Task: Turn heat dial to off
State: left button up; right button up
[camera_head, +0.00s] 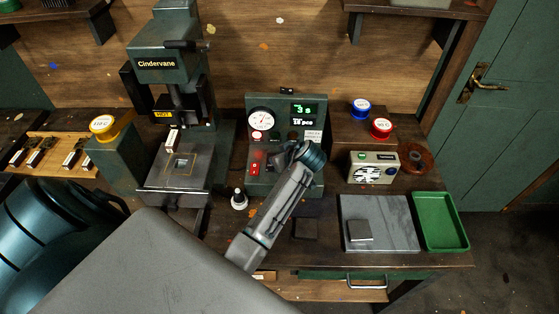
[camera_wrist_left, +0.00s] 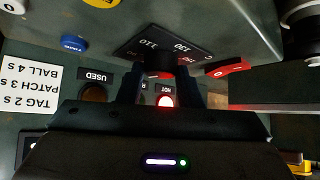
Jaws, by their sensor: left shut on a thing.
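The green control box (camera_head: 260,107) stands on the bench with a round gauge (camera_head: 261,120) and a lit display reading 3 s. My left gripper (camera_head: 287,154) reaches to the box front and hides the heat dial in the head view. In the left wrist view the gripper (camera_wrist_left: 160,82) is shut around the dial (camera_wrist_left: 160,74), under a black scale plate (camera_wrist_left: 150,44) with 110 and 130 readable, upside down. The dial's pointer and exact setting are hidden. A red lamp (camera_wrist_left: 165,101) marked HOT is lit. My right gripper is not in view.
A red switch (camera_wrist_left: 228,67) sits beside the dial; a dark USED lamp (camera_wrist_left: 93,92) is on the other side. The Cindervane press (camera_head: 160,65) stands left. A grey slab (camera_head: 390,215) and green tray (camera_head: 440,222) lie right.

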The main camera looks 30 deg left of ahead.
pick_arm(q)
jog(key=shift+w+n+g+y+b, duration=0.1)
jog(key=shift+n+g+y+b, duration=0.2)
jog(key=shift+n+g+b, duration=0.55)
jog(key=shift+n, duration=0.25)
jog(key=shift+f, duration=0.1)
jog(key=o, duration=1)
jog(key=shift+c, duration=0.2)
jog(key=shift+p, duration=0.3)
jog(key=p+v, duration=0.4)
jog(key=v, duration=0.2)
jog(key=shift+d+r, duration=0.15)
jog(key=shift+r, duration=0.15)
jog(key=shift+v, duration=2.15)
jog(key=shift+f, duration=0.1)
